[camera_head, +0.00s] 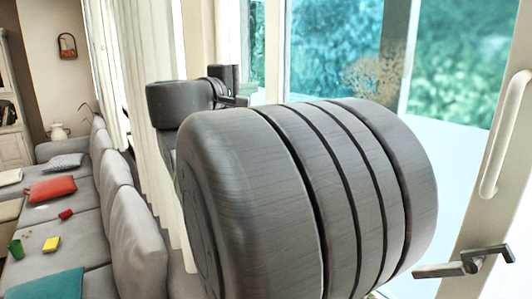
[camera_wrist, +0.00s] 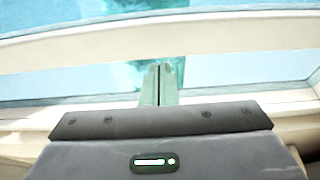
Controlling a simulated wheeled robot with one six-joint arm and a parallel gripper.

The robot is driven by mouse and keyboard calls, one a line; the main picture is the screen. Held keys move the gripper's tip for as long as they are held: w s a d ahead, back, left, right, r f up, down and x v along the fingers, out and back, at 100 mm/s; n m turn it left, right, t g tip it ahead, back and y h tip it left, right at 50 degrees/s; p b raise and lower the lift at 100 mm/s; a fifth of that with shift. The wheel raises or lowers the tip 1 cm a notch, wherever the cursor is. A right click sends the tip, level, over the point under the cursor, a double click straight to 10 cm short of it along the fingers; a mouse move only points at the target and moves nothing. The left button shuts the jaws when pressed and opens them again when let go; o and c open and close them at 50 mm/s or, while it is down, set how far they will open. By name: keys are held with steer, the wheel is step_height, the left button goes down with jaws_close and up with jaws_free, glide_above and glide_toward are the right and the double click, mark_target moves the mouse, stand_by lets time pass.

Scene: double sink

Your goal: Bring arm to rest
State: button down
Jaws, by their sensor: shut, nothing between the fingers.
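My arm (camera_head: 290,190) fills the middle of the head view, with its large grey joint close to the camera. My gripper (camera_wrist: 158,84) shows in the wrist view, its two pale green fingers together and nothing between them. Behind the fingers are a pale window or door frame and bluish glass. The fingers cannot be made out in the head view, where the large joint hides much of what lies behind it.
A grey sofa (camera_head: 85,215) stands at the left, with a red cushion (camera_head: 50,188), a teal cushion (camera_head: 48,285), a green cup (camera_head: 15,249) and a yellow object (camera_head: 51,244) on it. A glass door with a white handle (camera_head: 500,140) is close on the right.

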steer(key=shift+b+v, duration=0.35)
steer(key=shift+v, duration=1.5)
steer(key=shift+f, duration=0.1)
